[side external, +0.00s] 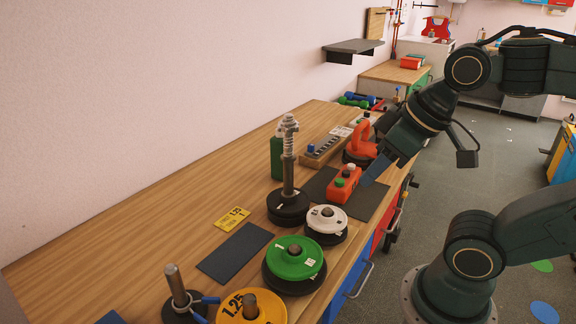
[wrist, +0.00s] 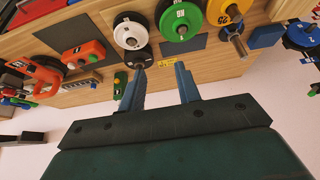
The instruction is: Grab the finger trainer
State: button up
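My gripper (wrist: 160,82) shows two blue fingers spread apart in the wrist view, with nothing held between them. In the side view my gripper (side external: 373,171) hangs low over the right edge of the wooden bench, beside a red box with buttons (side external: 343,184). I cannot tell for sure which thing is the finger trainer. A low block with a row of small knobs (side external: 322,150) lies behind the red box. A green upright object (side external: 277,158) stands left of this block, partly hidden by a spring-wrapped post. It also shows near the left finger in the wrist view (wrist: 120,83).
The spring-wrapped post (side external: 289,165) rises from black plates. White (side external: 327,219), green (side external: 294,258) and yellow (side external: 250,309) weight plates stand nearer the camera. An orange handled object (side external: 361,143) is at the back. The bench's left side (side external: 150,215) is clear.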

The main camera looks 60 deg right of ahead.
jog(key=o, duration=0.9)
jog(key=shift+o, duration=0.2)
jog(key=n+g+h, duration=0.5)
jog(key=n, duration=1.4)
send_over(346, 174)
jog(key=a, duration=0.5)
notch_tip(346, 174, down, 12)
jog(key=shift+d+r, duration=0.25)
jog(key=shift+s, duration=0.1)
jog(key=shift+s+x, duration=0.2)
jog(key=shift+x, duration=4.05)
jog(key=shift+w+a+f, duration=0.1)
jog(key=shift+w+f, duration=0.05)
jog(key=shift+f, duration=0.1)
